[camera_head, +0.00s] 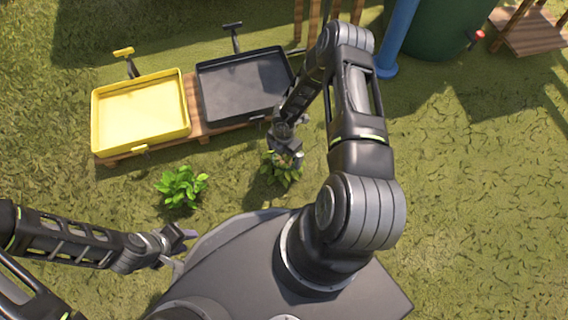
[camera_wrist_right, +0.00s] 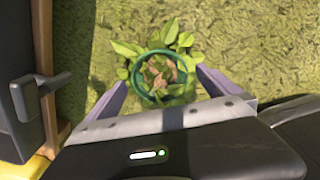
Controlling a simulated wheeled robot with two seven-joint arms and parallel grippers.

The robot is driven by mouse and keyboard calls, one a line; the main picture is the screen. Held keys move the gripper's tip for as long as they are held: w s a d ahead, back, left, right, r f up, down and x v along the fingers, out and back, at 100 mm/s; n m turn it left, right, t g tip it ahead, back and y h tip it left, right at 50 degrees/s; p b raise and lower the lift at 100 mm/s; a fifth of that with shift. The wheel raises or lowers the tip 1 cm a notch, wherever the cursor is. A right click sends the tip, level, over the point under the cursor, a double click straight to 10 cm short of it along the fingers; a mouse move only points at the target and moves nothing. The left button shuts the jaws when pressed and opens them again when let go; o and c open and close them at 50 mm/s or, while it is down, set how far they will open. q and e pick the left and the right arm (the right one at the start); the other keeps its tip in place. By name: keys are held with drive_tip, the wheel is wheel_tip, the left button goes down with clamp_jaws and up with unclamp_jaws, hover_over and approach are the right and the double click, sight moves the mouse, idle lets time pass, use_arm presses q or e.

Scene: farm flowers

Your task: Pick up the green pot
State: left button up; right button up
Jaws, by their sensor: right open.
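The green pot (camera_wrist_right: 134,80) shows in the right wrist view as a round green rim with brown contents inside and leaves around it. In the head view its leafy plant (camera_head: 283,174) stands on the grass, and the pot is mostly hidden under my right gripper (camera_head: 287,155). My right gripper also shows in the right wrist view (camera_wrist_right: 161,80), open, with one finger on each side of the pot. I cannot tell whether the fingers touch it. My left gripper (camera_head: 180,250) is open and empty at the lower left.
Another leafy plant (camera_head: 181,186) stands on the grass to the left. A yellow tray (camera_head: 140,146) and a black tray (camera_head: 245,117) rest on a wooden base (camera_head: 195,117) behind. A blue post (camera_head: 398,35) and a large green barrel (camera_head: 435,30) stand at the back right. Grass at right is clear.

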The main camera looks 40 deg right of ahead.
sight(284, 161)
drive_tip(key=shift+f, duration=0.95)
wheel_tip(284, 161, down, 5)
drive_tip(key=b, duration=0.3)
drive_tip(key=shift+a+f+b, duration=0.1)
drive_tip(key=shift+f+b, duration=0.05)
drive_tip(key=shift+b, duration=0.15)
drive_tip(key=shift+c, duration=0.4)
drive_tip(key=c, duration=1.6)
drive_tip(key=shift+r, duration=0.2)
drive_tip(key=shift+c, duration=0.2)
